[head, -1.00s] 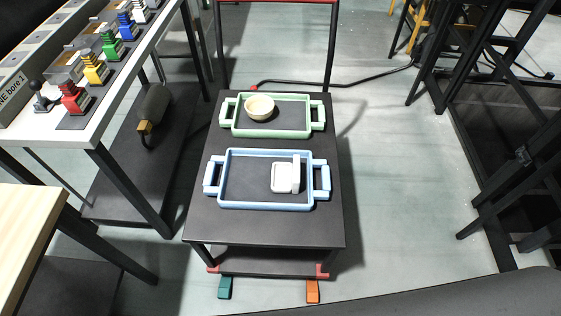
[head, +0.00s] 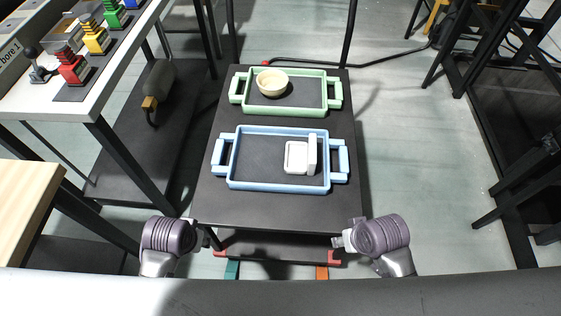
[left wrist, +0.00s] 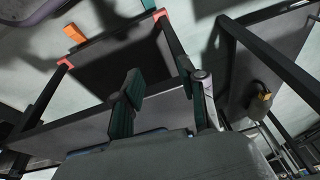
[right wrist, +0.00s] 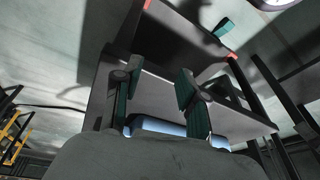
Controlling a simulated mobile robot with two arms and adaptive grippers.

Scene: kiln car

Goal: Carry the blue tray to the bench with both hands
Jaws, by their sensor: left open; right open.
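The blue tray (head: 275,186) lies flat on the near part of the dark cart top (head: 275,212), with a handle at its left and right ends. A white block-like piece (head: 298,157) sits in its right half. My left gripper (head: 210,238) and my right gripper (head: 341,241) are at the cart's near edge, one on each side, apart from the tray. Both are open and empty; the left wrist view (left wrist: 163,98) and right wrist view (right wrist: 156,88) show spread fingers. A strip of the blue tray (right wrist: 170,127) shows behind the right fingers.
A green tray (head: 290,109) with a cream bowl (head: 272,83) lies behind the blue one. A pale wooden top (head: 25,190) is at lower left. A white table (head: 90,105) with coloured stacked pieces is at upper left. Black frames stand at right.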

